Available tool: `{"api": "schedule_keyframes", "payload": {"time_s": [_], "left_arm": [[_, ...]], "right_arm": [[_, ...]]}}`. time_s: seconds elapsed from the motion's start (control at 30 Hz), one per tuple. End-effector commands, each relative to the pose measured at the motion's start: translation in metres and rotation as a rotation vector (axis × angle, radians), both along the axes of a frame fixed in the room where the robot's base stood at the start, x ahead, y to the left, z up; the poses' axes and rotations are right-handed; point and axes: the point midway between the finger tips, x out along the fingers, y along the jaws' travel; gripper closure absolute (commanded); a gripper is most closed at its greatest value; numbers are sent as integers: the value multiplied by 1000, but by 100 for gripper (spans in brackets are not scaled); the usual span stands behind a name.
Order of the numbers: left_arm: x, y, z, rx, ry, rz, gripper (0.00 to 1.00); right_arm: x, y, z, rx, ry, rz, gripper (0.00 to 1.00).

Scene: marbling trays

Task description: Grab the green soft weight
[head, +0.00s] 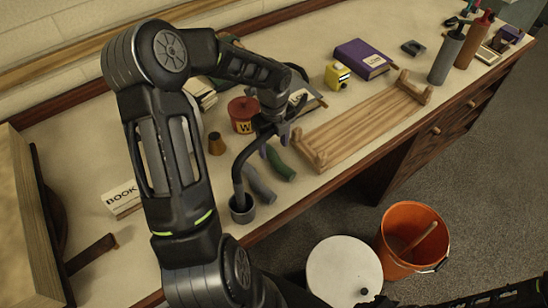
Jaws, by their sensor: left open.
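The green soft weight (281,164) is a short, rounded roll lying near the front edge of the desk, left of the wooden rack. A similar grey roll (260,185) lies just in front and to the left of it. My left gripper (277,141) is open above and just behind the green weight, with its fingers partly overlapping it in the picture. Whether they touch it, I cannot tell. My right gripper is out of view.
A dark curved stem rises from a grey cup (242,208) close to the left gripper. A wooden rack (350,128) stands right of the weight, a red pot (243,114) behind. An orange bucket (412,240) and a white round-topped thing (343,272) stand below the desk edge.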

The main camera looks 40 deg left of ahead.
Motion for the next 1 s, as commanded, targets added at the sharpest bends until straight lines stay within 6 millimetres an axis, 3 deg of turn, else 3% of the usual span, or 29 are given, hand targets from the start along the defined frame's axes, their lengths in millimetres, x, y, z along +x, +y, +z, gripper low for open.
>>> {"api": "schedule_keyframes", "payload": {"time_s": [0.43, 1.0], "left_arm": [[0, -2, -50, -2, 2, 0, 42], [1, -2, -52, 0, 0, 0, 42]], "right_arm": [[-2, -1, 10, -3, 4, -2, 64], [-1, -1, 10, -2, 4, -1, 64]]}}
